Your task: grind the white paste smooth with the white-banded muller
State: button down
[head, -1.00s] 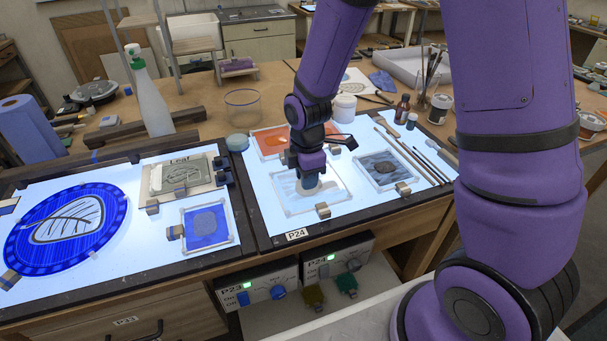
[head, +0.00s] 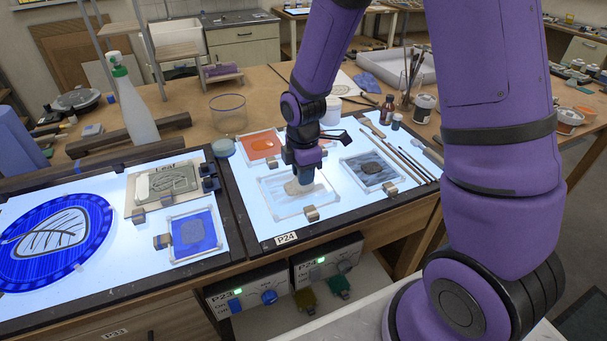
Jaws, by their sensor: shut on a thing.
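My gripper (head: 304,156) points down over the clear glass slab (head: 275,207) on the light table. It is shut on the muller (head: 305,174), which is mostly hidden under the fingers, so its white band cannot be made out. The muller stands about upright over the slab and seems to touch it. The pale paste (head: 298,190) shows as a greyish-beige smear under and in front of the muller, near the slab's middle.
An orange slab (head: 262,146) lies behind and a dark slab (head: 372,170) to the right. Small clamp blocks (head: 311,213) sit at the slab edges. Brushes (head: 410,160) lie at the right. A glass jar (head: 228,112) and spray bottle (head: 133,100) stand behind.

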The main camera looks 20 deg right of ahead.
aim_at(295, 193)
jog(key=shift+w+a+f, duration=0.1)
jog(key=shift+w+a, duration=0.3)
jog(key=shift+w, duration=0.05)
jog(key=shift+a, duration=1.1)
jog(key=shift+s+a, duration=0.5)
jog(key=shift+s, duration=0.1)
jog(key=shift+s+d, duration=0.55)
jog(key=shift+s, duration=0.1)
jog(key=shift+s+d, duration=0.1)
jog(key=shift+d, duration=1.05)
jog(key=shift+w+d, duration=0.45)
jog(key=shift+w, duration=0.3)
jog(key=shift+w+a, duration=0.55)
jog(key=shift+w, duration=0.05)
jog(key=shift+a, duration=1.1)
jog(key=shift+s+a, duration=0.5)
jog(key=shift+s, duration=0.15)
jog(key=shift+s+d, duration=0.7)
jog(key=shift+d, duration=0.95)
jog(key=shift+w+d, duration=0.5)
jog(key=shift+w, duration=0.25)
